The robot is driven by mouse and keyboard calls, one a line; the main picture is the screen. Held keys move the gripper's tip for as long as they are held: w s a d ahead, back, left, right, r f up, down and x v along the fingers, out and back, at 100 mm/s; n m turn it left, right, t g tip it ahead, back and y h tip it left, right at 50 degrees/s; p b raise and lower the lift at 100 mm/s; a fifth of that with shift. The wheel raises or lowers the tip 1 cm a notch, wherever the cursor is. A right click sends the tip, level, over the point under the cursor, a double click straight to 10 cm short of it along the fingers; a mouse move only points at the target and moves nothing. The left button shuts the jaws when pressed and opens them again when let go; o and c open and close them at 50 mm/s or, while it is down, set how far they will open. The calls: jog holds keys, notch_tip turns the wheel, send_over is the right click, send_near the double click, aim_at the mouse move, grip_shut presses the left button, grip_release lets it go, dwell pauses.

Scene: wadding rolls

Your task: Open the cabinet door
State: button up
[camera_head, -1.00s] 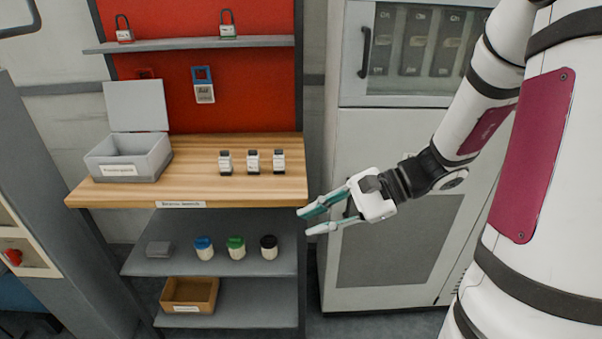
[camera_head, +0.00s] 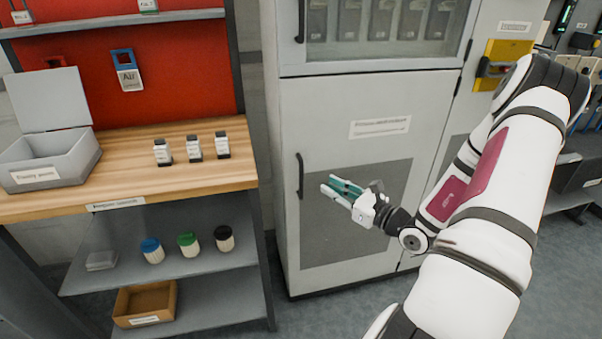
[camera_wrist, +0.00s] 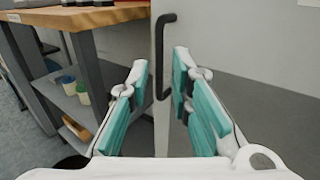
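The light grey cabinet (camera_head: 345,105) stands right of the workbench. Its lower door (camera_head: 315,240) is closed, with a dark panel and a black vertical handle (camera_head: 299,176) on its left edge. The upper door has a window and its own black handle (camera_head: 300,25). My gripper (camera_head: 329,184) is in front of the lower door, just right of the handle in the head view. In the wrist view my gripper (camera_wrist: 162,75) is open with teal pads. The handle (camera_wrist: 163,55) shows between and beyond the fingertips. Nothing is held; contact with the handle cannot be told.
A yellow box (camera_head: 500,65) is at right. Floor before the cabinet is clear.

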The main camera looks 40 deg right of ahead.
jog(key=w, duration=0.3)
jog(key=w+a, duration=0.1)
jog(key=w, duration=0.3)
jog(key=w+a+b, duration=0.1)
jog(key=w, duration=0.3)
jog(key=shift+w+a, duration=0.1)
jog(key=shift+w, duration=0.1)
grip_shut()
